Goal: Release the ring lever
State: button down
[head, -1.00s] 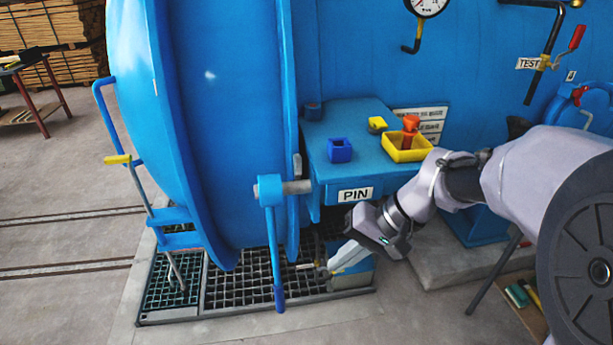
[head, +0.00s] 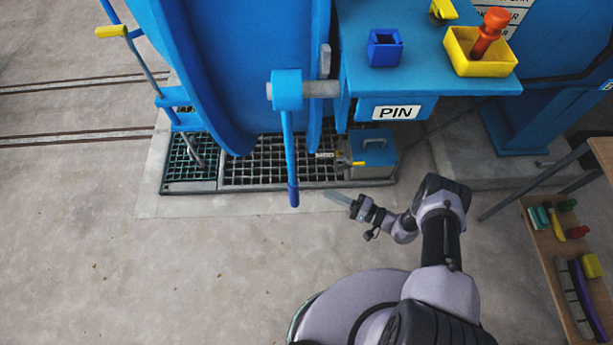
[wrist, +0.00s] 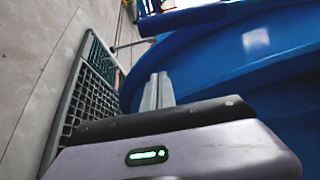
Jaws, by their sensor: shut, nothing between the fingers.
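The ring lever (head: 291,165) is a blue bar with a dark blue grip. It hangs almost straight down from a blue hub (head: 287,90) at the vessel's ring edge, above the floor grating. My gripper (head: 328,193) is to the right of the lever's lower end in the head view, apart from it in the picture. In the wrist view, my gripper's pale fingers (wrist: 158,92) are together and empty, with the blue vessel wall (wrist: 230,65) beside and beyond them.
A blue shelf marked PIN (head: 398,112) holds a blue cup (head: 384,48) and a yellow box (head: 458,60) with a red-orange pin. A blue-grey case (head: 375,145) sits on the grating (head: 262,172). A bench (head: 545,250) stands right. Floor at lower left is clear.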

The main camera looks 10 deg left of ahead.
jog(key=s+a+b, duration=0.1)
jog(key=a+b, duration=0.2)
jog(key=a, duration=0.6)
jog(key=shift+s+a, duration=0.2)
jog(key=shift+s, duration=0.15)
